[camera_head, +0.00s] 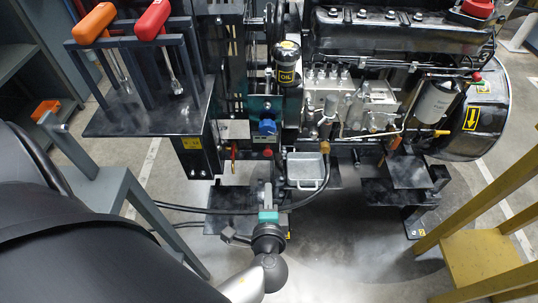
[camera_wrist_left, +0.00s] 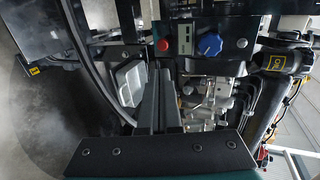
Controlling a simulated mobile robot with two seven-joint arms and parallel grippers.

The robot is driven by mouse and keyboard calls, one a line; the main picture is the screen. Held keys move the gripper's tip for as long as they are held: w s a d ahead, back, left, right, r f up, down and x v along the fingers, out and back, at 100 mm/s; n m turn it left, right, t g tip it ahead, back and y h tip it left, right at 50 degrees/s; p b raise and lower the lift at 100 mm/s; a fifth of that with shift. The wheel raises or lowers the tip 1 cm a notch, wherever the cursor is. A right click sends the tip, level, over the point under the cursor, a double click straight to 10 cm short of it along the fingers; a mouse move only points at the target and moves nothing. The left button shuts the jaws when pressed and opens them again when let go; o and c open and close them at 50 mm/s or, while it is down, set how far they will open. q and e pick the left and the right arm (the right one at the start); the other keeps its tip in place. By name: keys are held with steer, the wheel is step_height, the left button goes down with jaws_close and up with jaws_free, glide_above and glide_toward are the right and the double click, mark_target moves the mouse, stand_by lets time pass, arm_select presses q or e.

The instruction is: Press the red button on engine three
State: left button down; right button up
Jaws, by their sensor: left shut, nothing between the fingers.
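The red button (camera_head: 267,153) sits on a small control panel on the front of the engine (camera_head: 360,85), just below a blue knob (camera_head: 267,127). In the left wrist view the red button (camera_wrist_left: 163,45) is left of the blue knob (camera_wrist_left: 209,44) and a small display. My left gripper (camera_head: 267,184) is shut and empty, below the button in the head view. No engine number is readable. My right gripper is not in view.
A dark stand (camera_head: 130,118) with orange and red handled levers stands at the left. A yellow frame (camera_head: 470,255) stands at the lower right.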

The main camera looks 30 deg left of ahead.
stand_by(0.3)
arm_select(q)
steer(key=b, duration=0.3)
glide_toward(268, 152)
steer(key=x, duration=0.5)
steer(key=shift+w+f, duration=0.15)
steer(key=shift+f, duration=0.15)
steer(key=shift+w+a, duration=0.35)
steer(key=shift+w, duration=0.1)
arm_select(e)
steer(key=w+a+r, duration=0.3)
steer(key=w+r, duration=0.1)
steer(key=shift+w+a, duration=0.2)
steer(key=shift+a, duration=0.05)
